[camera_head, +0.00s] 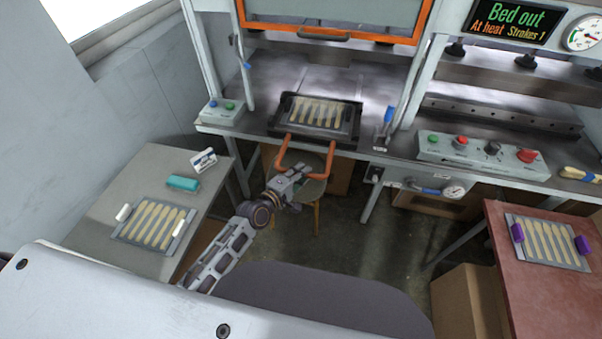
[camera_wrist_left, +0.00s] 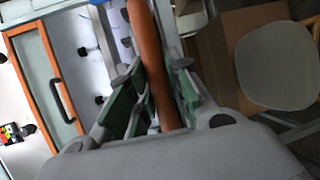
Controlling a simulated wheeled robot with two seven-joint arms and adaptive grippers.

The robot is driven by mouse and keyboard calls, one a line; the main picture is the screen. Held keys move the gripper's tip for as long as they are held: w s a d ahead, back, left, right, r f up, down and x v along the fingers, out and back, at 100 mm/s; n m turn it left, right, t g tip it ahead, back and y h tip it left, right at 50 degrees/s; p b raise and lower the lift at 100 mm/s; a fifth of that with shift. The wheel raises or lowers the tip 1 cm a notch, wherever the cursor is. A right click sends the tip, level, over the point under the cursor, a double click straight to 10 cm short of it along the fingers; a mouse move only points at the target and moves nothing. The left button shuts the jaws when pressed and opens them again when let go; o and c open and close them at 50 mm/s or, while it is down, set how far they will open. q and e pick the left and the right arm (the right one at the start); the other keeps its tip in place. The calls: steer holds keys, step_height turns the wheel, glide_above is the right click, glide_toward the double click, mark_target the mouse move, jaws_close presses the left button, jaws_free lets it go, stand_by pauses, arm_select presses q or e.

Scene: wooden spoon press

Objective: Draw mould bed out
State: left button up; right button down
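The mould bed (camera_head: 348,133) is a dark tray with several pale wooden spoon blanks (camera_head: 318,112) on it. It sits at the front edge of the steel press table, forward of the raised orange-framed guard (camera_head: 335,36). Its orange handle (camera_head: 318,174) sticks out past the table's edge. My left gripper (camera_head: 296,176) is at the handle's crossbar. In the left wrist view the orange bar (camera_wrist_left: 152,60) runs between its green-padded fingers (camera_wrist_left: 153,85), which close against it on both sides. My right gripper is not in view.
A grey table (camera_head: 150,180) at left holds a tray of spoons and a teal block (camera_head: 183,183). A red table (camera_head: 545,300) at right holds another spoon tray. A stool (camera_head: 312,188) stands beneath the handle. The display (camera_head: 515,20) reads "Bed out".

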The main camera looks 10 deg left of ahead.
arm_select(q)
steer(key=o, duration=0.3)
steer(key=shift+w, duration=0.1)
steer(key=v, duration=1.2)
stand_by(0.6)
steer(key=shift+m, duration=0.3)
stand_by(0.5)
